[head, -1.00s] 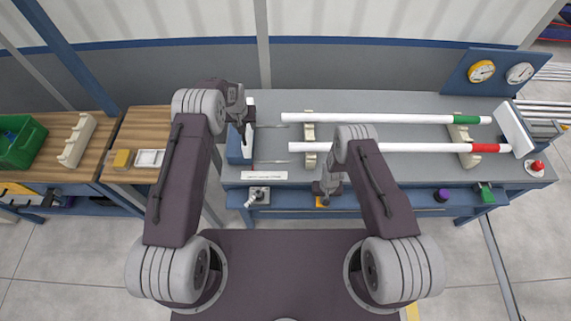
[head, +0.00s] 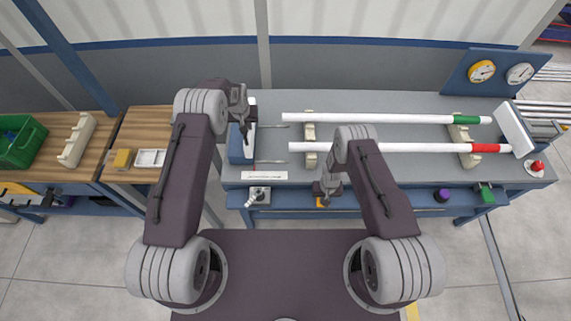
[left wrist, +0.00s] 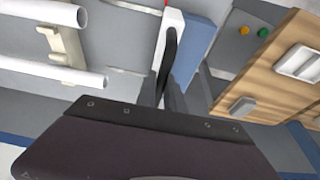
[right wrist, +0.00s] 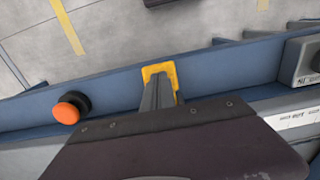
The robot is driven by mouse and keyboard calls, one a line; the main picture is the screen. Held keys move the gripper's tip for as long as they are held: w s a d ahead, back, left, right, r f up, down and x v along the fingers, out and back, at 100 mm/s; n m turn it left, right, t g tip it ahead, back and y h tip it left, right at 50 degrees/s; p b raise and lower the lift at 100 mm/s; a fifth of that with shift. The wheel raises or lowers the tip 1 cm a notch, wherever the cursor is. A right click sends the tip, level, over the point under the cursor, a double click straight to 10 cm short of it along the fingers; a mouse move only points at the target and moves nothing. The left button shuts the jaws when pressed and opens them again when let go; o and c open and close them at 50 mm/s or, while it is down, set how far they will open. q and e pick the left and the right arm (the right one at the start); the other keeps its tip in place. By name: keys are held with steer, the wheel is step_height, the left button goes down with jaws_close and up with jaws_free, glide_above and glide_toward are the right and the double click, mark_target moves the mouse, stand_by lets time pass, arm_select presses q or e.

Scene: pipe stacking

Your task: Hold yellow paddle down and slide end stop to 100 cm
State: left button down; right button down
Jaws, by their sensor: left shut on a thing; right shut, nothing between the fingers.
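The end stop (head: 237,150) is a blue block with a white face at the left end of the bench. It also shows in the left wrist view (left wrist: 193,50), with a dark bar on its white face. My left gripper (head: 246,127) is shut on the end stop, at that dark bar; its fingertips (left wrist: 164,90) partly hide the grip. The yellow paddle (right wrist: 160,70) sits on the bench's blue front edge. My right gripper (right wrist: 160,90) is shut and empty, its tips over the paddle and seemingly touching it. In the head view the paddle (head: 321,202) is mostly hidden.
Two white pipes, one with a green band (head: 466,119) and one with a red band (head: 486,148), lie on cream supports to the right. A white scale strip (head: 264,175) lies in front of the end stop. An orange-topped button (right wrist: 66,112) is left of the paddle.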

steer(key=shift+w, duration=0.1)
arm_select(q)
steer(key=d, duration=0.9)
steer(key=shift+d, duration=0.2)
arm_select(e)
steer(key=shift+d+r, duration=0.1)
steer(key=shift+r, duration=1.9)
arm_select(q)
steer(key=c, duration=1.5)
jaws_free()
steer(key=o, duration=0.3)
steer(key=shift+w+f, duration=0.1)
steer(key=shift+o, duration=0.2)
steer(key=shift+w, duration=0.1)
arm_select(e)
steer(key=shift+w+f, duration=0.1)
